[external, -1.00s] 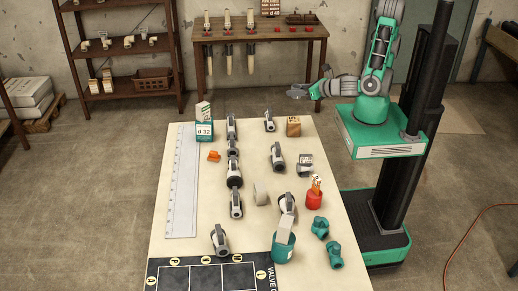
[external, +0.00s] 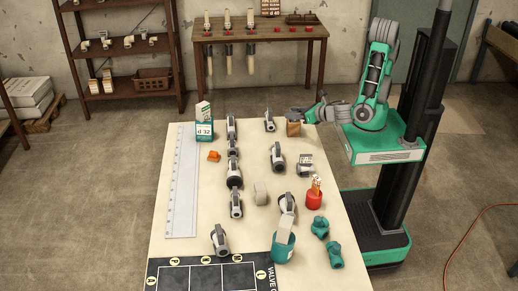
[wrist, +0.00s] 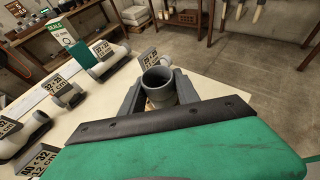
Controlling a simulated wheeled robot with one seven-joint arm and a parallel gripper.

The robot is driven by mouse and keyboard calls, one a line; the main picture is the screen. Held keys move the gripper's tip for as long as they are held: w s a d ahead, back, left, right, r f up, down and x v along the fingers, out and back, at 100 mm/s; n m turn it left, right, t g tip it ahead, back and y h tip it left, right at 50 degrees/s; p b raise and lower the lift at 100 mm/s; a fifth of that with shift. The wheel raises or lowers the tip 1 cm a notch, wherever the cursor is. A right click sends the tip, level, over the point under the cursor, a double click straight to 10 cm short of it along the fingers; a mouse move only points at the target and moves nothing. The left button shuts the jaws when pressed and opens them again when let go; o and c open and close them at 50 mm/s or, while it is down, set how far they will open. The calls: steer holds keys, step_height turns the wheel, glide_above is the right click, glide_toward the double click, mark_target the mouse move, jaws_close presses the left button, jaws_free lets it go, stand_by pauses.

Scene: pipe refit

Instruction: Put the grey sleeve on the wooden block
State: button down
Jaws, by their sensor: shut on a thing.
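The grey sleeve (wrist: 158,86), a short open ring, sits upright between the two fingers of my gripper (wrist: 155,92) in the wrist view. My gripper is shut on it. In the external view my gripper (external: 295,115) is at the table's far right corner, directly over the wooden block (external: 293,130). The gripper hides the block's top, and the sleeve is hard to make out there. A sliver of brown wood shows below the sleeve in the wrist view. I cannot tell whether sleeve and block touch.
Several grey and black valve fittings (external: 277,157) stand across the table (external: 205,238). The closest to the block is a fitting (external: 269,121) on its left. A long ruler (external: 181,185) lies left.

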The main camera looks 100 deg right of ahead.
steer(key=shift+f, duration=0.15)
steer(key=c, duration=0.9)
jaws_free()
